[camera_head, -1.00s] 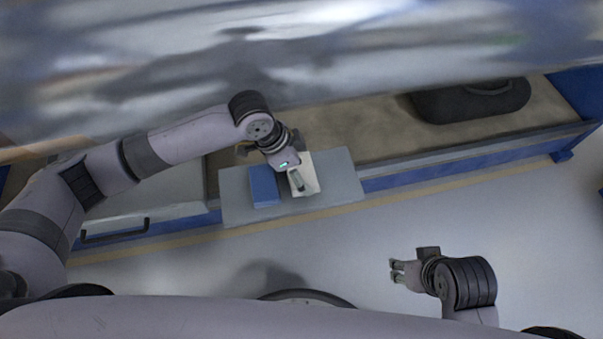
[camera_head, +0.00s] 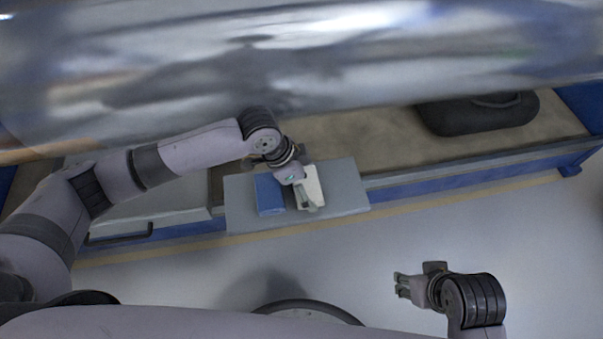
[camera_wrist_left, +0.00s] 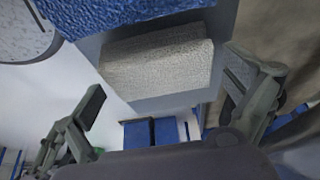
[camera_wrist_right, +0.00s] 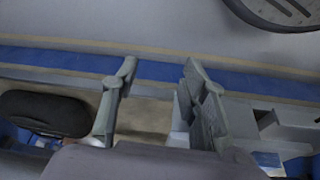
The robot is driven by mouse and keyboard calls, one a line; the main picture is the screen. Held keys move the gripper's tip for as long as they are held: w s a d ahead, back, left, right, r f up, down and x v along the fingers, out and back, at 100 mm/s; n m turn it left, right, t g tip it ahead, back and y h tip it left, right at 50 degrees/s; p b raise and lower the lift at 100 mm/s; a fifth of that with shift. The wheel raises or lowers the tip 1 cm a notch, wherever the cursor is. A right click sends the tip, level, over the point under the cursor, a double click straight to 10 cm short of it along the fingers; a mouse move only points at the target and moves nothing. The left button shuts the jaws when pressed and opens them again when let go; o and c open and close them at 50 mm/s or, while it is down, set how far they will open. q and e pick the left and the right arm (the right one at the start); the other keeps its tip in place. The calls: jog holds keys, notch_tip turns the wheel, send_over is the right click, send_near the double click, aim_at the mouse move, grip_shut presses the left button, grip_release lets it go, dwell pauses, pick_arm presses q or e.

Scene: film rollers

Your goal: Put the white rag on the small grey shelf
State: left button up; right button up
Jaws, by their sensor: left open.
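The white rag (camera_head: 315,183) is a folded pale block lying on the small grey shelf (camera_head: 346,186), right of a blue folded cloth (camera_head: 268,194). In the left wrist view the white rag (camera_wrist_left: 155,68) lies flat on the grey shelf (camera_wrist_left: 150,104), beside the blue cloth (camera_wrist_left: 130,12). My left gripper (camera_head: 307,203) is over the rag's near left side and hides part of it. In its wrist view the left gripper (camera_wrist_left: 165,78) has its fingers wide apart, one to each side of the rag, with nothing gripped. My right gripper (camera_head: 402,286) is open and empty (camera_wrist_right: 160,66), away from the shelf.
A large glossy metallic roller (camera_head: 300,60) spans the back above a brown bench surface (camera_head: 375,138). A black case (camera_head: 478,114) sits on the bench at right. A pale panel with a dark handle (camera_head: 120,235) is left of the shelf. The floor (camera_head: 480,225) in front is clear.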

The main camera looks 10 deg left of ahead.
pick_arm(q)
jog(key=p+v, duration=0.1)
jog(key=v, duration=0.2)
jog(key=shift+w, duration=0.1)
jog(key=p+v, duration=0.2)
jog(key=v, duration=0.6)
jog(key=shift+r, duration=0.35)
pick_arm(e)
jog(key=s+x, duration=0.1)
jog(key=x, duration=0.9)
jog(key=shift+s+a+f+g, duration=0.15)
jog(key=shift+s+f+g, duration=0.1)
jog(key=shift+f+g, duration=0.1)
